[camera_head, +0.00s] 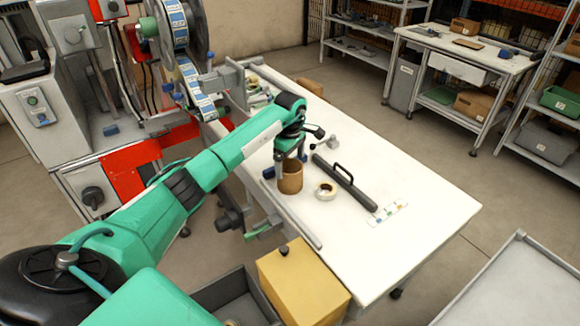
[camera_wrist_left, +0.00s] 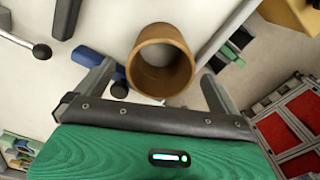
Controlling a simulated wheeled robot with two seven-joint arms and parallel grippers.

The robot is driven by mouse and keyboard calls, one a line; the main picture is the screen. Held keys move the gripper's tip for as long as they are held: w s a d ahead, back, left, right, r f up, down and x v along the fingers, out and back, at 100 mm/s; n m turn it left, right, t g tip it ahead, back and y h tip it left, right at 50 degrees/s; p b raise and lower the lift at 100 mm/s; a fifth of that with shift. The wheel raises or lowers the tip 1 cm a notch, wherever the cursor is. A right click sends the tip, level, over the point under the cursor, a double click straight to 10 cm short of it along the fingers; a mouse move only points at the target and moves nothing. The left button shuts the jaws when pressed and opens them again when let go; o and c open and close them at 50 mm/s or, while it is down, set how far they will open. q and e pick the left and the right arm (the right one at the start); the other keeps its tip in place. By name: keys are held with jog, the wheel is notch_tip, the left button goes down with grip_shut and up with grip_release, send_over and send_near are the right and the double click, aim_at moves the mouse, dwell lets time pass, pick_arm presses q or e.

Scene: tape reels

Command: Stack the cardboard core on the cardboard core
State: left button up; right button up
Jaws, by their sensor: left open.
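A brown cardboard core (camera_head: 291,182) stands upright on the white table near its left edge. In the left wrist view the core (camera_wrist_left: 146,66) shows its open end, and its hollow inside is visible. I make out only one core; I cannot tell whether a second is beneath or hidden. My left gripper (camera_head: 290,162) is at the core's top in the head view. Its fingers are open, one on each side of the core in the left wrist view (camera_wrist_left: 157,84), with gaps showing. I cannot tell whether either finger touches it. My right gripper is out of view.
A yellow box (camera_head: 303,283) stands at the front. The table's right part (camera_head: 430,200) is clear. A reel machine (camera_head: 178,35) stands left.

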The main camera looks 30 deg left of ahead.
pick_arm(q)
notch_tip(320, 180, up, 10)
jog(key=b, duration=0.1)
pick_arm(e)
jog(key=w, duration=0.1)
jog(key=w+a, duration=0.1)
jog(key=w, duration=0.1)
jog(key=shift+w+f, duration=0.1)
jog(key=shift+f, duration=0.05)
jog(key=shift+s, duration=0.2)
pick_arm(q)
jog(key=shift+s+f, duration=0.1)
